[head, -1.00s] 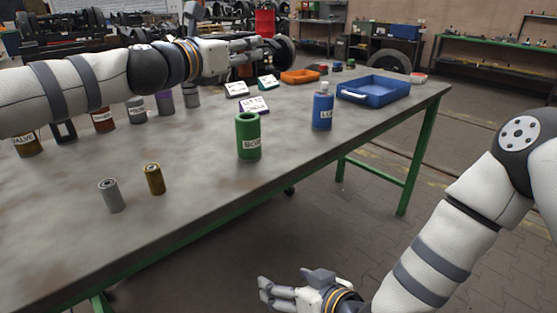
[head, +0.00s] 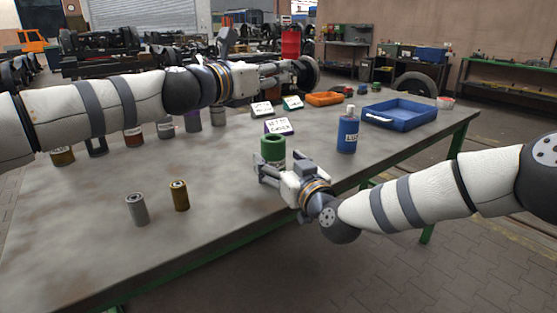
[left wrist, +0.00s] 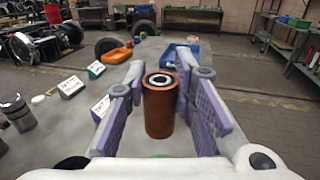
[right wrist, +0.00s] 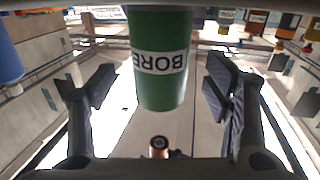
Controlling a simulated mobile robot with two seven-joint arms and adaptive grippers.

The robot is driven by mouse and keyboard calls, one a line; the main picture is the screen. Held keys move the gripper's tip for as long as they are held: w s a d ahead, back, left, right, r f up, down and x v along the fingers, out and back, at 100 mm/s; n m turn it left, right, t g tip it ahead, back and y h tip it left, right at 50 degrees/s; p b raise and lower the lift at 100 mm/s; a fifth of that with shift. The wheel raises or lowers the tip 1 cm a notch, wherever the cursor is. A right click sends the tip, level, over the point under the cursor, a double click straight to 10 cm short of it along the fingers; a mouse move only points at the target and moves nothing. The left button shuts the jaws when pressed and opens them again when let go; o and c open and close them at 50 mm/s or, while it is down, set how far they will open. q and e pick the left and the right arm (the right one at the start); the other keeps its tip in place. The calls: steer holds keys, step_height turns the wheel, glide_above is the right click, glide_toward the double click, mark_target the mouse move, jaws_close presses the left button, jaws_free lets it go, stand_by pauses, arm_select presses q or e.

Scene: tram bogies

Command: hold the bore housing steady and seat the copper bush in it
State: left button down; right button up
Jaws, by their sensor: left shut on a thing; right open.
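The bush cannot be made out in the head view. The green bore housing (head: 273,150) stands upright on the table, its open top visible and its lower part hidden by my right gripper (head: 264,173). My right gripper is open. In the right wrist view the housing (right wrist: 160,60) shows upside down, between the spread fingers and apart from them.
A blue bottle (head: 347,133) stands right of the housing. A grey cylinder (head: 137,209) and a brass one (head: 179,195) stand at the front left. White label cards (head: 277,126), an orange tray (head: 324,99) and a blue tray (head: 400,114) lie farther back.

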steer(key=shift+x, duration=0.85)
steer(key=c, duration=1.3)
arm_select(q)
steer(key=shift+d+f+n+t+y, duration=0.15)
steer(key=shift+f+n+t+y, duration=0.2)
steer(key=shift+n+t+y, duration=0.25)
steer(key=f+n+t+y, duration=0.1)
steer(key=y, duration=0.1)
steer(key=shift+f+n+y, duration=0.1)
steer(key=shift+n+y, duration=0.2)
steer(key=shift+n, duration=0.1)
steer(key=f, duration=1)
steer(key=shift+a, duration=0.2)
